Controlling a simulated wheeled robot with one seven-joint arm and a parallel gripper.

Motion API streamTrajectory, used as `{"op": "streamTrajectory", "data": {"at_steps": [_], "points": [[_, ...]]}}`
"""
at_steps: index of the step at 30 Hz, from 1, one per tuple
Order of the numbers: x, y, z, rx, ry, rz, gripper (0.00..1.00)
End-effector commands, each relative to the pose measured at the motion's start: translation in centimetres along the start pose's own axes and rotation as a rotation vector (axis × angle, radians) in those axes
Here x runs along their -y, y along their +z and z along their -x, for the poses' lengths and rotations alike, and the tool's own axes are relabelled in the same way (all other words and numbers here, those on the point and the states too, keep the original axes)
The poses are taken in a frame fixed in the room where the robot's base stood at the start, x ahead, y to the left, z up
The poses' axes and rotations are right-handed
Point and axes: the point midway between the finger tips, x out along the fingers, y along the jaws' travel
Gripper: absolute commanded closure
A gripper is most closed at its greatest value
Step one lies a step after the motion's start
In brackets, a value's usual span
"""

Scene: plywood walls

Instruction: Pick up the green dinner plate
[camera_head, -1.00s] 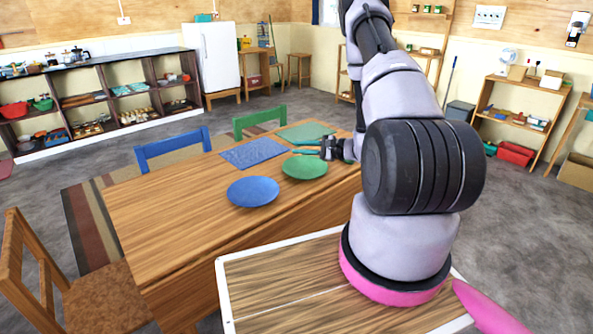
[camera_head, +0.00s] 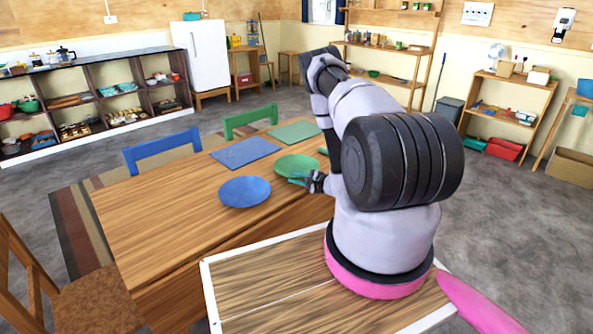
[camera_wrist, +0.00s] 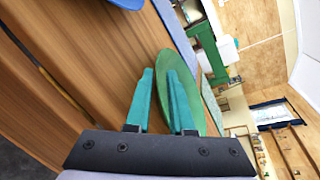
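The green dinner plate (camera_head: 294,164) lies on the wooden table (camera_head: 155,215), right of the blue plate (camera_head: 245,191). My gripper (camera_head: 299,179) is at the plate's near right rim, with its teal fingers pointing left. In the wrist view my gripper (camera_wrist: 161,75) has a gap between its two fingers and looks empty. The green plate (camera_wrist: 177,62) shows behind and between the fingers there, tilted in the picture. One finger overlaps the plate in that view. I cannot tell whether either finger touches the rim.
A blue placemat (camera_head: 245,152) and a green placemat (camera_head: 296,131) lie behind the plates. A blue chair (camera_head: 161,150) and a green chair (camera_head: 249,121) stand at the far side. The table's left part is clear.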

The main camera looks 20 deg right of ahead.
Motion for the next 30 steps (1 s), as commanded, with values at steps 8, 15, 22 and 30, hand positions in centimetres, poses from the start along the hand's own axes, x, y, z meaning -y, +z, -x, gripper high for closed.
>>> {"op": "streamTrajectory", "data": {"at_steps": [8,15,22,30], "points": [[-0.1,0.1,-3.9,0.003,0.000,0.001,0.79],[0.0,0.1,-4.2,0.002,0.000,0.000,0.79],[0.0,0.1,-4.1,0.002,0.000,0.000,1.00],[0.0,0.1,-4.1,0.002,0.000,0.000,1.00]]}}
